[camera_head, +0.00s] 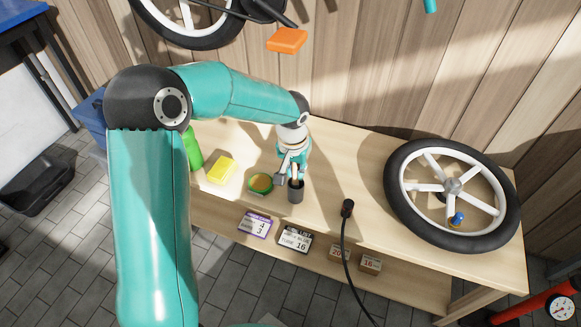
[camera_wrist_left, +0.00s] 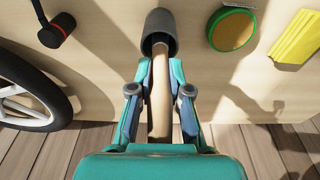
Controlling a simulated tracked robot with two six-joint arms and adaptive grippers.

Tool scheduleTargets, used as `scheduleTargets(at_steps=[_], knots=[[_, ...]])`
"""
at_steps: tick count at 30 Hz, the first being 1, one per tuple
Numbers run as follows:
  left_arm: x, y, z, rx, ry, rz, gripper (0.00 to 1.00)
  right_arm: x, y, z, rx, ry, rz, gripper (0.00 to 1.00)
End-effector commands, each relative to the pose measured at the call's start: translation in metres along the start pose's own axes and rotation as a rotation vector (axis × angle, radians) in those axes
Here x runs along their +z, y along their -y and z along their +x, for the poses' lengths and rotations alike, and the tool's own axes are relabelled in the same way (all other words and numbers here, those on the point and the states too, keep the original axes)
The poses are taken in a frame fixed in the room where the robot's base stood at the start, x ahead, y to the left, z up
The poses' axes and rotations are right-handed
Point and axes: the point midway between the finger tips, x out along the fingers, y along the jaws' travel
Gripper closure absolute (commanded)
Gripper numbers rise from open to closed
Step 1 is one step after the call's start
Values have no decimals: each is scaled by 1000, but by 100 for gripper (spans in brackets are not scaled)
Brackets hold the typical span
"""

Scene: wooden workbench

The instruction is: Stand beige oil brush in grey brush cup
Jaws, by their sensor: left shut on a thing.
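The beige oil brush (camera_wrist_left: 158,100) is between the fingers of my left gripper (camera_wrist_left: 159,92), which is shut on it. The far end of the brush reaches the mouth of the dark grey brush cup (camera_wrist_left: 160,24) and appears to be inside it. How deep it sits is hidden by the cup wall. In the head view the cup (camera_head: 296,195) stands on the bench, with my left gripper (camera_head: 293,174) right above it, and a bit of the beige brush shows between the fingers. My right gripper is not in view.
A green-rimmed round tin (camera_head: 260,183), a yellow sponge (camera_head: 222,169) and a green bottle (camera_head: 194,150) stand left of the cup. A black cabled tool (camera_head: 347,208) and a spoked wheel (camera_head: 452,190) lie right. Several labelled boxes sit on the lower shelf.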

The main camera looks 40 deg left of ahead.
Motion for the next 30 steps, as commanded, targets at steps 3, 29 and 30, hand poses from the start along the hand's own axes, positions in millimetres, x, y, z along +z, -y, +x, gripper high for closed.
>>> scheduleTargets(at_steps=[3, 29, 30], knots=[[0, 0, 0, 0, 0, 0, 76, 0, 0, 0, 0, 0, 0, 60], [0, 0, -58, 1, -6, 0, 53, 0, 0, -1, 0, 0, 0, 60], [0, 0, -66, 1, -6, 1, 53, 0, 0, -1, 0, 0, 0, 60]])
